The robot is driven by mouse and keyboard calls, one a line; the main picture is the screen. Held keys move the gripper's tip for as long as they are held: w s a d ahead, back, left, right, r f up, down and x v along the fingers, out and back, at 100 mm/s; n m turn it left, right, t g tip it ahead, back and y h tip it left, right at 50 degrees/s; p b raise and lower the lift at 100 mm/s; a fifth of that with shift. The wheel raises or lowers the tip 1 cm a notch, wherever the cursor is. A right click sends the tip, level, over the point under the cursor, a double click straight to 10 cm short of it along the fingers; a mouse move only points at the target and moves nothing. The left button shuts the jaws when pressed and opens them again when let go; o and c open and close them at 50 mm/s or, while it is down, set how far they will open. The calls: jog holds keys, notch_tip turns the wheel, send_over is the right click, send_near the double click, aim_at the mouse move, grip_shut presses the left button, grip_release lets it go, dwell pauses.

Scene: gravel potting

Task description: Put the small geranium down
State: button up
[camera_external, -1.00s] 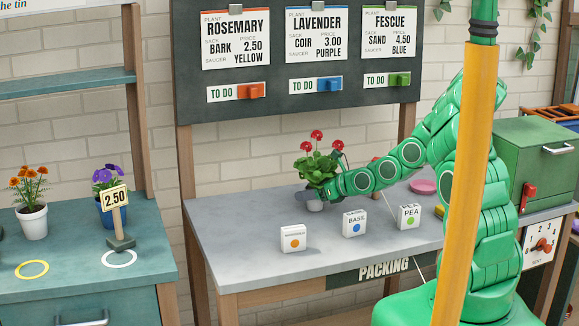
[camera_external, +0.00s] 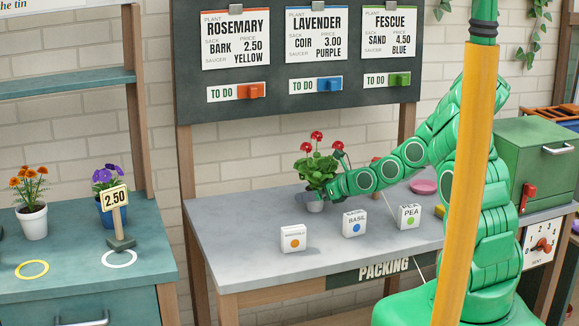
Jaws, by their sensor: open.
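My gripper (camera_external: 331,187) is at the right side of the plant, low by the leaves and pot. It is open. The leaves and the gripper's own body hide much of the fingers, and I cannot tell whether they touch the pot.
Seed packets stand along the table front: one with an orange dot (camera_external: 293,238), Basil (camera_external: 354,223) and Pea (camera_external: 409,216). A pink saucer (camera_external: 423,187) lies to the right. The table's left part is clear. The order board (camera_external: 300,110) rises behind.

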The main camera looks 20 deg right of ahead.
jog(key=shift+v, duration=5.65)
